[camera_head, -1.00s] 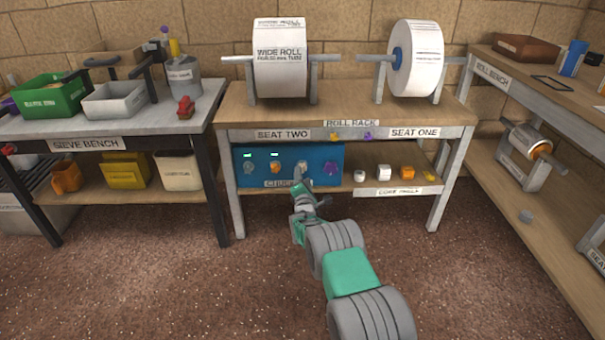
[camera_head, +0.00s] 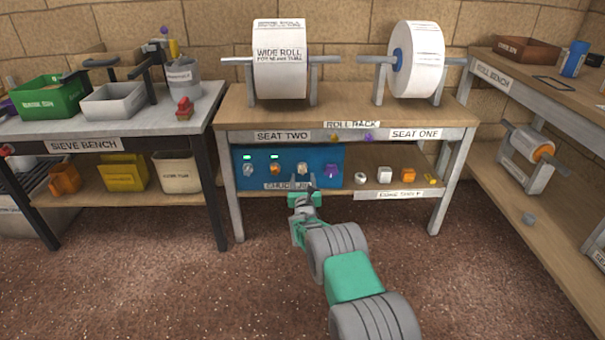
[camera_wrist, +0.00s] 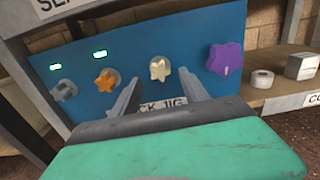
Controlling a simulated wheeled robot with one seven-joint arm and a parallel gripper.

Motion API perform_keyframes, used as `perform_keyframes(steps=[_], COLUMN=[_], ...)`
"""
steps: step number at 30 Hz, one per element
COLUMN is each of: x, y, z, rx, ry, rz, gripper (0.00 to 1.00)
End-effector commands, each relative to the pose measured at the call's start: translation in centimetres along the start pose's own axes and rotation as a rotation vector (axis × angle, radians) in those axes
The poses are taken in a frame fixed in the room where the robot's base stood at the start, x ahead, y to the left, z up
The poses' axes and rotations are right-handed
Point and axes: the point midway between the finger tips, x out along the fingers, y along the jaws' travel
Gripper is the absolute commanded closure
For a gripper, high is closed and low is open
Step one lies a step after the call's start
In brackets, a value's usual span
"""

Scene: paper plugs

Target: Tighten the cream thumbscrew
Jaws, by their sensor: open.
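The cream thumbscrew (camera_wrist: 160,69) is a star-shaped knob on the blue jig panel (camera_wrist: 132,62). It also shows in the head view (camera_head: 302,169), just above my gripper. My gripper (camera_wrist: 163,90) is open and empty, its two fingers pointing at the panel on either side below the cream thumbscrew, apart from it as far as I can tell. An orange knob (camera_wrist: 107,80) and a grey knob (camera_wrist: 65,89) sit to its left, and a larger purple knob (camera_wrist: 225,59) to its right. Green lights (camera_wrist: 99,54) glow above the grey and orange knobs only.
The panel stands on the lower shelf of the roll rack, under the tabletop (camera_head: 345,117). A white ring (camera_wrist: 262,79) and a white block (camera_wrist: 301,66) lie right of the panel. The jig label (camera_wrist: 165,105) is partly hidden by my fingers.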

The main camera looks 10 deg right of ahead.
Motion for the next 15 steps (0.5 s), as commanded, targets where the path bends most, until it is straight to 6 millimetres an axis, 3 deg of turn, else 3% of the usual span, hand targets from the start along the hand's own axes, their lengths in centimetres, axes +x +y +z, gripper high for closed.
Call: perform_keyframes(steps=[15], x=[2.8], y=[0.0], z=[-0.1], rx=[0.002], ry=[0.000], rz=[-0.001], gripper=[0.47])
